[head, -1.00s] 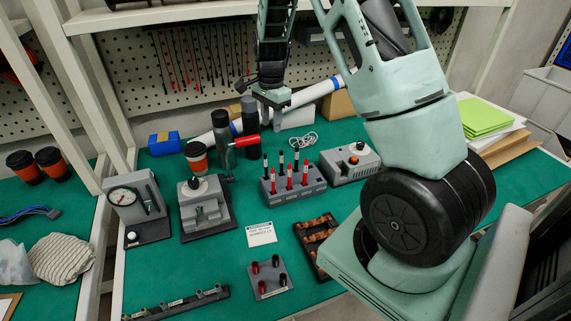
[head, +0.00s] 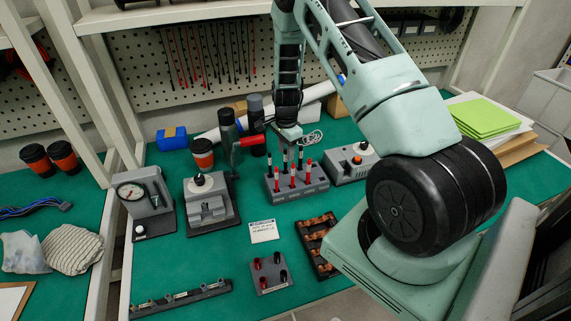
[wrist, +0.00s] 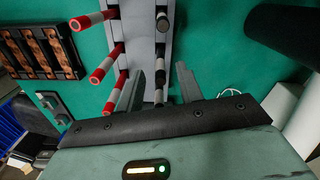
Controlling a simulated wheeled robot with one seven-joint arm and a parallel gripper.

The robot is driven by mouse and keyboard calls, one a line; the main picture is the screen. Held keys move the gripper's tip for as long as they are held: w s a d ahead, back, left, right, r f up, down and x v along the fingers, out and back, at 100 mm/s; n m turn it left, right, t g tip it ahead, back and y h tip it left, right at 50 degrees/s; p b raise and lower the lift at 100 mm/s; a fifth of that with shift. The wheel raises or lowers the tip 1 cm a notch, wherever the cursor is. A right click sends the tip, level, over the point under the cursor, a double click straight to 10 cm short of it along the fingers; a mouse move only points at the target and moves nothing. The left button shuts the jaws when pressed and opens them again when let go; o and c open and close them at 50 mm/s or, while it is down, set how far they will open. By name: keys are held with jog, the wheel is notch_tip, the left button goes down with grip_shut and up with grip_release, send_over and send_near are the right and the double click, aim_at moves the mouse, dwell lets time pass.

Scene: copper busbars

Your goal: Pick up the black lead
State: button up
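A grey rack (head: 318,184) on the green bench holds red-and-white leads (head: 308,170) in front and black-and-white leads (head: 268,162) behind. In the wrist view, the rack (wrist: 137,40) shows from above. Its red leads (wrist: 104,70) are on the left and its black leads (wrist: 163,22) on the right. My gripper (head: 291,142) is just above the rack's back row. In the wrist view, its two fingers (wrist: 163,85) are apart, with one black lead (wrist: 159,92) in line between them. I cannot tell whether either finger touches it.
A clamp fixture with a red handle (head: 250,141) and dark cylinders (head: 256,118) stand left of the rack. A grey box with an orange button (head: 356,160) is close on its right. A tray of copper bars (head: 309,231) lies in front. A pegboard (head: 150,75) is behind.

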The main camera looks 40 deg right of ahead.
jog(key=shift+w+f+p, duration=0.1)
jog(key=shift+f+p, duration=1.05)
jog(key=shift+f, duration=1.4)
grip_shut()
